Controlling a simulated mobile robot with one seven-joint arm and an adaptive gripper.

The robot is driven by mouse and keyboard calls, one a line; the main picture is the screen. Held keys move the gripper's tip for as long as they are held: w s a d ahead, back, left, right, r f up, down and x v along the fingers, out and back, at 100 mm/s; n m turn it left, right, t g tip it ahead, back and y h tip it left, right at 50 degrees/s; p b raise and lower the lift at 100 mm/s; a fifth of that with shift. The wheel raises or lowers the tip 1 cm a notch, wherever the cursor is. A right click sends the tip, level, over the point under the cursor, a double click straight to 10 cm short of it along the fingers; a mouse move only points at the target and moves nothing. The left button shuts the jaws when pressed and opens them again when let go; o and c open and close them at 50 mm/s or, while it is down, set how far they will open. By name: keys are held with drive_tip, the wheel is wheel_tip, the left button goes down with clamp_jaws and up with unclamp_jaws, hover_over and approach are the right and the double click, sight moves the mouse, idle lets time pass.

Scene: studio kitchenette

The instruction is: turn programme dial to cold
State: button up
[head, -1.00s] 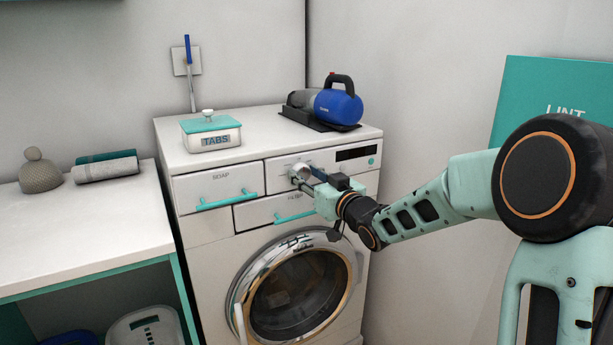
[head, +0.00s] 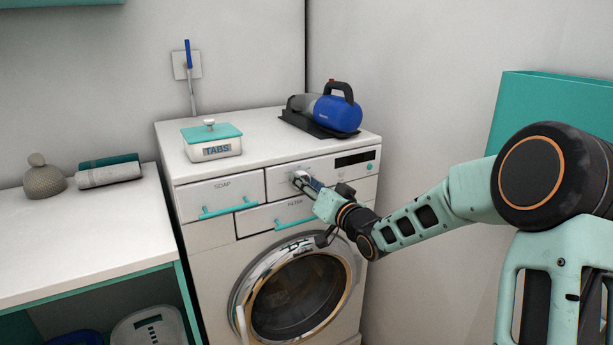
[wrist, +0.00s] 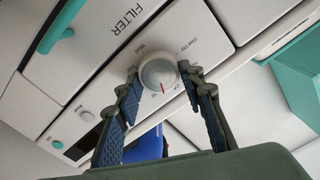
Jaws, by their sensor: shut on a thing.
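The programme dial (wrist: 158,72) is a round silver knob with a red pointer mark, on the white front panel of the washing machine (head: 205,237). In the wrist view the red mark sits at the knob's lower edge. Small printed labels ring the dial, too small to read with certainty. My gripper (wrist: 160,74) is shut on the dial, one fingertip on each side of its rim. In the head view my gripper (head: 303,181) reaches the panel from the right and mostly hides the dial.
The soap drawer (head: 220,190) is left of the dial, and the filter flap (head: 268,215) is below it, both with teal handles. A dark display (head: 354,158) is at right. A tabs box (head: 212,142) and a blue handheld vacuum (head: 338,112) stand on top.

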drive_tip(key=shift+m+p, duration=1.05)
drive_tip(key=shift+m, duration=0.65)
drive_tip(key=o, duration=1.1)
drive_tip(key=v, duration=1.2)
